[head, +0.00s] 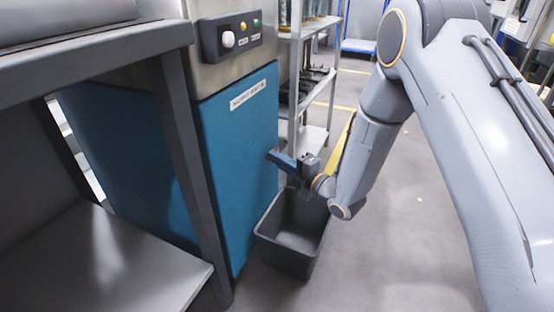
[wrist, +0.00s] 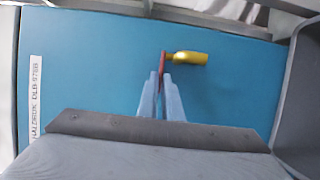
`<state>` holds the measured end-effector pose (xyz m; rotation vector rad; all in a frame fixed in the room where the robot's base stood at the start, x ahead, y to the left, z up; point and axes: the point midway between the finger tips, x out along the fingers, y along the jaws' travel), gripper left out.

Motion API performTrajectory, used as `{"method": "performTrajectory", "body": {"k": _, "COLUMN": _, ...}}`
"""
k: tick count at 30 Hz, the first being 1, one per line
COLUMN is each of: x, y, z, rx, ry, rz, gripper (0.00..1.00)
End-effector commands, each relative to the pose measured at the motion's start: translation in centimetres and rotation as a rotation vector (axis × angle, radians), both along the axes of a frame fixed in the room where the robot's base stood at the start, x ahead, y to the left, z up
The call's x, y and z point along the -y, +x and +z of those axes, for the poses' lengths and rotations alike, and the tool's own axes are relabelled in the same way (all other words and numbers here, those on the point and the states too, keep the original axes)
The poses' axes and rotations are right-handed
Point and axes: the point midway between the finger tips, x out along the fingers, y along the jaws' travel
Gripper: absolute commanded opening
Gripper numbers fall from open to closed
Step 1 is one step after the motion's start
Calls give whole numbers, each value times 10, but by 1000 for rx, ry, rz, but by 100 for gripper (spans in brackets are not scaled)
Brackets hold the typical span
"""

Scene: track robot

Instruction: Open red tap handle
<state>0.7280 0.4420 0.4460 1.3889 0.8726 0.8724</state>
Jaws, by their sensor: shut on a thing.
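The red tap handle (wrist: 163,62) shows in the wrist view as a narrow red bar against the blue panel (wrist: 100,65). A yellow cylindrical piece (wrist: 188,57) lies to the right of its upper end. My gripper (wrist: 161,78) is shut on the red handle, with the fingers on either side of its lower part. In the head view my gripper (head: 281,159) is at the right edge of the blue cabinet (head: 235,155). The handle cannot be made out clearly there. The lower end of the handle is hidden between my fingers.
A dark grey open bin (head: 290,262) stands on the floor below my gripper, beside the cabinet. A metal shelf rack (head: 313,140) stands behind. A grey table (head: 110,255) is at the left. The floor to the right is clear.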

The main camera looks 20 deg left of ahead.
Motion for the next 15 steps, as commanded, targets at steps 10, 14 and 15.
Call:
{"method": "performTrajectory", "body": {"k": 10, "x": 11, "y": 8, "z": -2, "rx": 2, "ry": -1, "rz": 193, "gripper": 0}}
{"method": "performTrajectory", "body": {"k": 14, "x": 16, "y": 13, "z": -2, "rx": 4, "ry": -1, "rz": 312, "gripper": 0}}
{"method": "performTrajectory", "body": {"k": 15, "x": 18, "y": 14, "z": -3, "rx": 4, "ry": -1, "rz": 351, "gripper": 0}}
